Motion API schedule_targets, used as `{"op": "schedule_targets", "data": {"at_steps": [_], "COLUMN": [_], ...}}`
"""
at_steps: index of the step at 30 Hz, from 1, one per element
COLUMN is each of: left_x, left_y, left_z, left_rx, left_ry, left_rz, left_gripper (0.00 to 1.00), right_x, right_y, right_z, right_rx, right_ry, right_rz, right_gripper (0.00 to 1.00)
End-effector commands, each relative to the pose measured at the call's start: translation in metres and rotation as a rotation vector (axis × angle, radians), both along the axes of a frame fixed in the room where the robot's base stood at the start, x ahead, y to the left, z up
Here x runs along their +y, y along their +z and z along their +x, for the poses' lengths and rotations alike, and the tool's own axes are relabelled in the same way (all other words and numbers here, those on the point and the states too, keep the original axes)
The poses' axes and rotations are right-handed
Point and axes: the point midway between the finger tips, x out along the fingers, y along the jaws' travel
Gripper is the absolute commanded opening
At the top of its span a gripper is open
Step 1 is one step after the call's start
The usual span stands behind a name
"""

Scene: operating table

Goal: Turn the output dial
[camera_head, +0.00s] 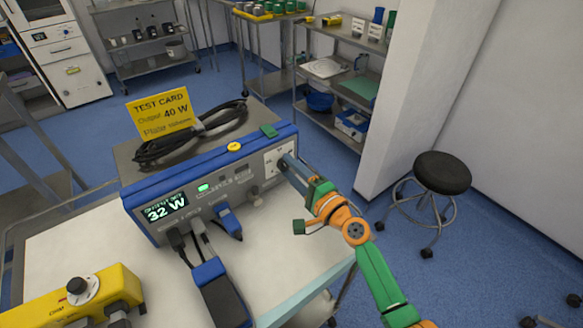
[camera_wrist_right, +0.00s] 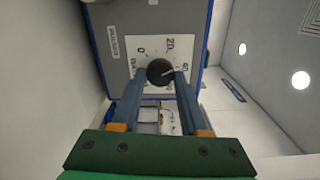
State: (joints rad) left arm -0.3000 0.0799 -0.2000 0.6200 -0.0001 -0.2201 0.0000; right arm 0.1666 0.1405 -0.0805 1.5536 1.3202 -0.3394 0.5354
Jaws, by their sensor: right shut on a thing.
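The blue and grey unit (camera_head: 190,185) stands on the white table, and its lit display (camera_head: 165,207) reads 32 W. Its black output dial (camera_wrist_right: 159,71) shows in the right wrist view on a white scale plate marked 0, 20 and 40. A pale pointer line on the dial points toward the 40 side. My right gripper (camera_head: 287,162) reaches the panel's right end; in the wrist view its blue fingers (camera_wrist_right: 161,78) are shut on the dial's two sides. The fingers mostly hide the dial in the head view. A yellow test card (camera_head: 161,114) reads Output 40 W. My left gripper is not in view.
A coiled black cable (camera_head: 190,138) lies on top of the unit. Plugs and leads hang from its front, with a blue and black block (camera_head: 222,293) before it. A yellow device (camera_head: 75,300) with a knob stands at lower left. A black stool (camera_head: 442,172) is at right.

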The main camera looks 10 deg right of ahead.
Motion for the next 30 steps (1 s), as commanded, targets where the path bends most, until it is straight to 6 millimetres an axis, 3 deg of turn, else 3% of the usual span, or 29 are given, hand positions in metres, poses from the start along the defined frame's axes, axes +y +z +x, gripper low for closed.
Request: {"op": "schedule_targets", "data": {"at_steps": [15,30], "left_x": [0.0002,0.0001], "left_y": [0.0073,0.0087], "left_z": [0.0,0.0], "left_rx": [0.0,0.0], "left_ry": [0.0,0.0], "left_rz": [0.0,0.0], "left_gripper": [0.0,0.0], "right_x": [0.0001,0.0006], "right_y": [-0.0004,-0.001], "right_z": [-0.0001,-0.0001], "right_rx": [0.137,0.172], "right_ry": [0.0,0.001], "right_rz": [0.335,0.419], "right_gripper": [0.0,0.0]}}
